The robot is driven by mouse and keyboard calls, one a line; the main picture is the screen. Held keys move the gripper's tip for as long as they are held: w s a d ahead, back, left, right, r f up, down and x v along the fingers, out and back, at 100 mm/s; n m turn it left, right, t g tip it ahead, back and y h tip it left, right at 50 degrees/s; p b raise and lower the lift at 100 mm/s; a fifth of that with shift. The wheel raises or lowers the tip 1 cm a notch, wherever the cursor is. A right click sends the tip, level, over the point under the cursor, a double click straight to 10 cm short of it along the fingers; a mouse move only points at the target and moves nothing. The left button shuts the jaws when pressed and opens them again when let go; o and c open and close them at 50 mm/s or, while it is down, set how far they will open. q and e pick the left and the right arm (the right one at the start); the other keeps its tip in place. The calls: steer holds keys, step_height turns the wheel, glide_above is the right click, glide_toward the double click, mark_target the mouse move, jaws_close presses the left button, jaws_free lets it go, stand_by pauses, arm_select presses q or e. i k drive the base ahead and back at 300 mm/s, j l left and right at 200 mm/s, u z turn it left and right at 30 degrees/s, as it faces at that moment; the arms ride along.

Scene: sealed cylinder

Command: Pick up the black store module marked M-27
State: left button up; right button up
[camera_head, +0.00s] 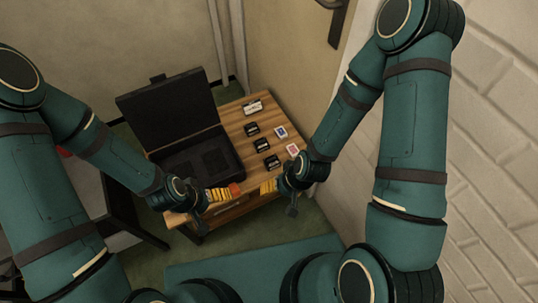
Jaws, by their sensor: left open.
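Several small black modules with pale labels lie on the right part of the wooden table (232,118): one towards the back (252,130), one in the middle (262,145) and one nearer the front (271,162). Their markings are too small to read, so I cannot tell which is M-27. My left gripper (222,193) is open at the table's front edge, in front of the case and apart from the modules. An orange-red patch shows at its tip; I cannot tell what it is. My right gripper (267,186) is at the front right, nearer the modules; its jaw state is unclear.
An open black case (200,158) with its lid raised fills the table's left part. A white-labelled item (252,107) lies at the back. A blue-and-white card (281,132) and a red-and-white card (293,150) lie right of the modules. Walls stand behind and at right.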

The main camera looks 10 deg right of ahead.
mark_target(261, 145)
steer(key=j+z, duration=0.1)
steer(key=z, duration=0.4)
steer(key=j+z, duration=0.2)
steer(key=z, duration=0.25)
steer(key=j+z, duration=0.15)
steer(key=z, duration=0.35)
steer(key=j+z, duration=0.1)
steer(key=z, duration=0.4)
